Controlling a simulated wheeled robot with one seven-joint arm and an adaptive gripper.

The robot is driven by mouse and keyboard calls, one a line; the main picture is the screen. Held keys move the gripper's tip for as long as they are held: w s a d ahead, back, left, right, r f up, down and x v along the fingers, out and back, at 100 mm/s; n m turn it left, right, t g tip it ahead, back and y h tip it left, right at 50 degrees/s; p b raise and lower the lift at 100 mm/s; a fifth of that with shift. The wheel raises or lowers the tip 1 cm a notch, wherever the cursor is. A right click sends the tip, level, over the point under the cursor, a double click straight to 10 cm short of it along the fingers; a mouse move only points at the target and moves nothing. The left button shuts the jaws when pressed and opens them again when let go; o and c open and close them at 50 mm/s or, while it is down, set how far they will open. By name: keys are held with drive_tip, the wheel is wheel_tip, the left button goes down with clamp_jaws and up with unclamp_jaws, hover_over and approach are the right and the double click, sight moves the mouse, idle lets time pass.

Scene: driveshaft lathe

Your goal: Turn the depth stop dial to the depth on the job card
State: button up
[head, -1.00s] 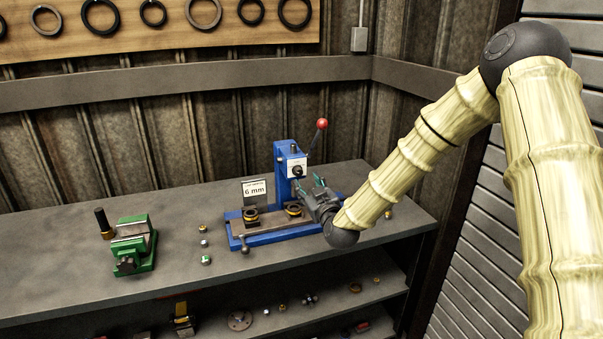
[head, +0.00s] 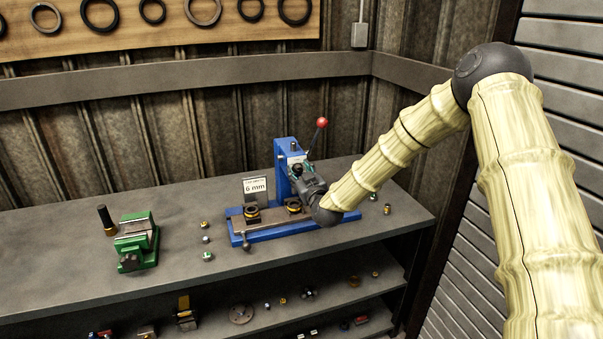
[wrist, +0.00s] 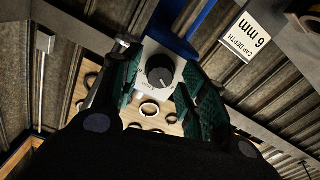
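The depth stop dial (wrist: 160,70) is a black knob with a pale pointer mark on a white plate (wrist: 150,95), on the front of the blue press (head: 283,155). Printing on the plate is too small to read. In the wrist view my gripper (wrist: 158,88) is open, with its green-padded fingers either side of the dial and a gap at each side. In the head view my gripper (head: 302,172) is at the press and hides the dial. The job card (head: 255,187) reads 6 mm; in the wrist view the card (wrist: 254,38) reads "CAP DEPTH 6 mm".
A red-knobbed lever (head: 322,122) rises beside the press head. Two dark and yellow ringed parts sit on the press base (head: 290,230). A green vise (head: 136,240) stands left on the bench (head: 75,250). Small parts lie between vise and press.

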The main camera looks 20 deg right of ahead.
clamp_jaws()
